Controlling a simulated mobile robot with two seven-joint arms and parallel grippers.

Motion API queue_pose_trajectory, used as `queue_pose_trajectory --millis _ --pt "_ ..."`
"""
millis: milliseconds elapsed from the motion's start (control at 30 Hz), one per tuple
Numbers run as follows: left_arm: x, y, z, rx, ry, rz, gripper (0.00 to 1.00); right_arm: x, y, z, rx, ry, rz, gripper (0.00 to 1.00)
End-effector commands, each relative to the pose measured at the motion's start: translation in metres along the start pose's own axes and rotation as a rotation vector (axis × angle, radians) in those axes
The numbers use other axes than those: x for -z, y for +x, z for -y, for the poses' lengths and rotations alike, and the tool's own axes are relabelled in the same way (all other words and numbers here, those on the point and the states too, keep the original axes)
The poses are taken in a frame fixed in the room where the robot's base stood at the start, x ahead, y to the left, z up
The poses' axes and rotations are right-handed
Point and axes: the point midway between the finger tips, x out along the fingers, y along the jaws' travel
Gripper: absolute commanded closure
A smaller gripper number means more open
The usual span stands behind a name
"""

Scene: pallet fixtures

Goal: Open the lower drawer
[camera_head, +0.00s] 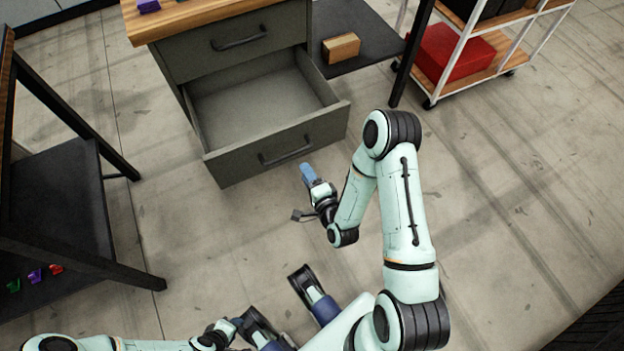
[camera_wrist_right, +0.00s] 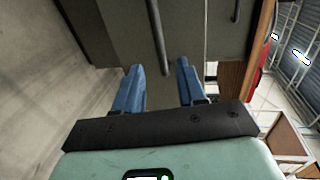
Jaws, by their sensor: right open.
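The grey cabinet has a lower drawer (camera_head: 265,100) that stands well pulled out and looks empty inside. Its dark bar handle (camera_head: 285,150) is on the front face and shows in the right wrist view (camera_wrist_right: 158,38). My right gripper (camera_head: 306,172), with blue fingers, is just in front of the drawer front, near the handle's right end. In the right wrist view its fingers (camera_wrist_right: 160,85) are apart with nothing held, and the handle lies ahead of the gap. My left gripper (camera_head: 218,334) is low at the bottom edge, partly hidden; its jaws are unclear.
The upper drawer (camera_head: 235,40) is shut. A wooden block (camera_head: 341,48) lies on a dark shelf right of the cabinet. A trolley with a red box (camera_head: 450,55) stands at the upper right. A dark table (camera_head: 60,200) is at left. The floor at right is clear.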

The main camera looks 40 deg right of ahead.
Motion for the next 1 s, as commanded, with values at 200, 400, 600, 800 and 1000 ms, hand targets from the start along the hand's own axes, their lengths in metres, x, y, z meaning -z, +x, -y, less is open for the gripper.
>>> queue_pose_trajectory --millis 200,400,600,800,1000 --pt "-0.004 -0.002 -0.001 0.0 0.001 0.01 0.57 0.0 -0.024 -0.001 -0.002 0.0 0.001 0.6" --pt "-0.004 -0.002 -0.001 0.0 0.001 0.011 0.57 0.0 -0.026 0.0 0.0 -0.001 0.0 0.6" --pt "-0.004 -0.002 -0.001 0.0 0.001 0.011 0.57 0.0 -0.026 0.0 0.0 -0.001 0.0 0.6" --pt "-0.004 -0.002 -0.001 0.0 0.001 0.011 0.57 0.0 -0.026 -0.001 0.0 -0.001 0.0 0.6" --pt "-0.004 -0.002 -0.001 0.0 0.001 0.01 0.57 -0.015 -0.027 -0.031 -0.138 -0.137 0.061 0.6"
